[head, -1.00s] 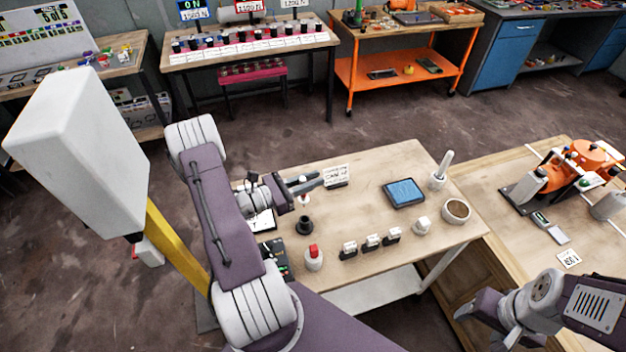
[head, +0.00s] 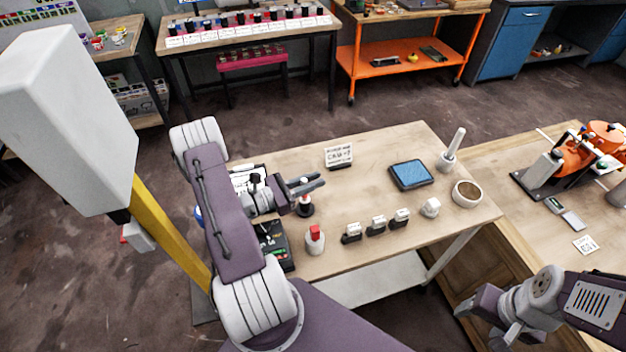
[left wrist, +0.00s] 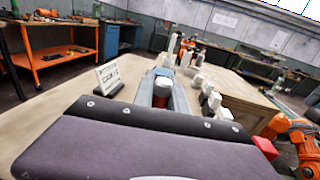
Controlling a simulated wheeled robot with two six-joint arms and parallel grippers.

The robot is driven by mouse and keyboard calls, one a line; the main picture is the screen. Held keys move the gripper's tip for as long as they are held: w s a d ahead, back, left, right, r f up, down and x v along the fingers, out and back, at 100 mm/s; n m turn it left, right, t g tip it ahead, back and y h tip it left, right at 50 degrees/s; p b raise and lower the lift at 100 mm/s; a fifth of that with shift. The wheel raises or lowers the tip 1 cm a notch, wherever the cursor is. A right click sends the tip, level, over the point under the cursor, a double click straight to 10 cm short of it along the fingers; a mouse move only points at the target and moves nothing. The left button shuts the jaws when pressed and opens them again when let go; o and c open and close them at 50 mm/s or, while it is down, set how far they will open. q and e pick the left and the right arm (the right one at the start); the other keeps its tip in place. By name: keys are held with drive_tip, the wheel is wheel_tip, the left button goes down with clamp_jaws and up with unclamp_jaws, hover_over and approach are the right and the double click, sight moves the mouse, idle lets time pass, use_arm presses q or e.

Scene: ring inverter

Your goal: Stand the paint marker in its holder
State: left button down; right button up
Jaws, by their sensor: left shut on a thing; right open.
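The paint marker (head: 305,199) has a white top and a red part lower down. My left gripper (head: 308,185) is shut on it and holds it about upright. The black holder (head: 305,210) stands on the table directly below, and the marker's lower end meets it in the head view. I cannot tell how deep it sits inside. In the left wrist view the marker's white top (left wrist: 163,84) shows between the fingers; the holder is hidden there. My right gripper (head: 488,320) is open and empty, low at the right, away from the marker.
A red-topped white piece (head: 315,239) stands just in front of the holder. Several small black-and-white blocks (head: 376,225), a blue pad (head: 410,174), a round cup (head: 467,193) and a small sign (head: 339,155) stand to the right. The table middle is clear.

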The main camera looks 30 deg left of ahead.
use_arm(q)
drive_tip(key=shift+f, duration=0.1)
idle(0.4)
drive_tip(key=c, duration=1.3)
unclamp_jaws()
drive_tip(key=b+v, duration=0.1)
drive_tip(key=v, duration=0.8)
